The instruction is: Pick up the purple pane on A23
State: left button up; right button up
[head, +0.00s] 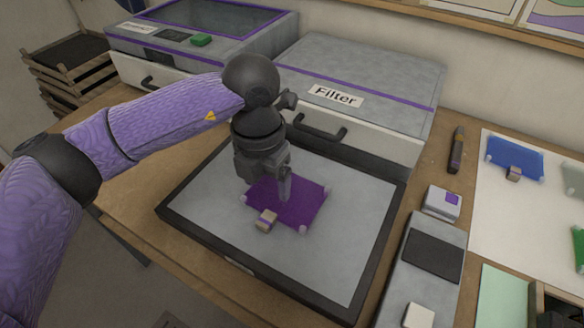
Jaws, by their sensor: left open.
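The purple pane (308,196) lies on the pale bed of a black-rimmed tray (346,292). It has small pale knobs at its corners. A small beige block with a purple stripe (266,220) sits at its near edge. I cannot read an A23 mark. My left gripper (269,190) points down over the pane's left part, open, with nothing seen between its fingers. It hides part of the pane's far-left area. I cannot tell whether its fingertips touch the pane. My right gripper is out of view.
A box labelled Filter (395,75) stands behind the tray, and a grey machine with a green button (201,40) stands farther left. At right are a grey device (433,245), a dark pen-like tool (456,150) and a white sheet with a blue pane (515,157). The tray's right side is clear.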

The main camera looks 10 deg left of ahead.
aim_at(267, 219)
pick_arm(q)
jog(key=f+b, duration=0.1)
jog(key=f, duration=0.2)
jog(key=f+b, duration=0.1)
jog(key=f, duration=0.2)
jog(key=f+b, duration=0.1)
jog(key=f, duration=0.2)
jog(key=shift+s+a+f, duration=0.3)
jog(key=shift+r, duration=0.1)
grip_shut()
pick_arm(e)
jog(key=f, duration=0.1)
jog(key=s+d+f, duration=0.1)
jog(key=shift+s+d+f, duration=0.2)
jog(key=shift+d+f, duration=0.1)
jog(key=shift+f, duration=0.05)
